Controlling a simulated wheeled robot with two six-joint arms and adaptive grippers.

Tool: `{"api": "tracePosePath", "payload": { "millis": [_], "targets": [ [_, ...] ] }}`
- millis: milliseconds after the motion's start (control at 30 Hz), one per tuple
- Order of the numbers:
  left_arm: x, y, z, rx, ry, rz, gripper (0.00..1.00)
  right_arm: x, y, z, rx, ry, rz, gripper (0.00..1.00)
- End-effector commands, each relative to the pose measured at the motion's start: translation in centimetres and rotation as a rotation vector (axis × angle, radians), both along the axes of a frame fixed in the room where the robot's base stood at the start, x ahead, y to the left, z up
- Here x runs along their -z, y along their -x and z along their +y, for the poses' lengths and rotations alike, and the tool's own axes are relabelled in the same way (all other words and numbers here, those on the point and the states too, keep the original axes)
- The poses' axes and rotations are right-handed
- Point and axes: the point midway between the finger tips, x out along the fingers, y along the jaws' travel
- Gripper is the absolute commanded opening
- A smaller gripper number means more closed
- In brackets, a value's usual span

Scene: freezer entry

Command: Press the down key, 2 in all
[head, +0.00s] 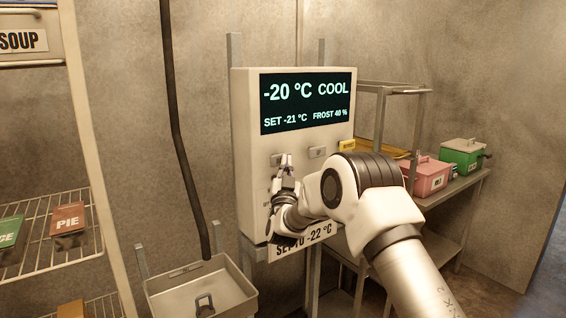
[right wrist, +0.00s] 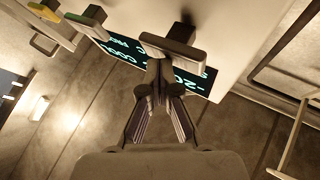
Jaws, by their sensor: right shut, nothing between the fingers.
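The white control box (head: 296,180) hangs on the wall, its dark display (head: 305,102) reading -20 °C COOL, SET -21 °C, FROST 40 %. A row of keys sits below the display. My right gripper (head: 285,165) is shut and empty in front of the left part of the row. In the right wrist view, its fingertips (right wrist: 160,68) are at a pale bar-shaped key (right wrist: 172,48); I cannot tell contact. No key label is readable. My left gripper is not in view.
A sign reading SET TO -22 °C (head: 303,241) hangs under the box, partly hidden by my arm. A grey bin (head: 200,290) stands below left. A wire shelf (head: 40,255) is at left; a rack with a pink box (head: 428,178) and green box (head: 462,155) is at right.

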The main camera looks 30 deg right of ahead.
Motion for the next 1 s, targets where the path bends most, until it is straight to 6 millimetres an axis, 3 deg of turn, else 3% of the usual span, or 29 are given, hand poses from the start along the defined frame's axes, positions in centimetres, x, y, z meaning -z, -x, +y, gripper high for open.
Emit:
{"api": "tracePosePath", "payload": {
  "millis": [467, 1000],
  "targets": [
    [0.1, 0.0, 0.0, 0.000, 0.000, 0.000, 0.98, 0.0, -0.2, 0.0, -0.001, 0.000, 0.001, 0.00],
    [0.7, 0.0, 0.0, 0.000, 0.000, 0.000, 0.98, 0.1, 1.7, -0.1, -0.001, 0.000, 0.001, 0.00]
  ]
}}
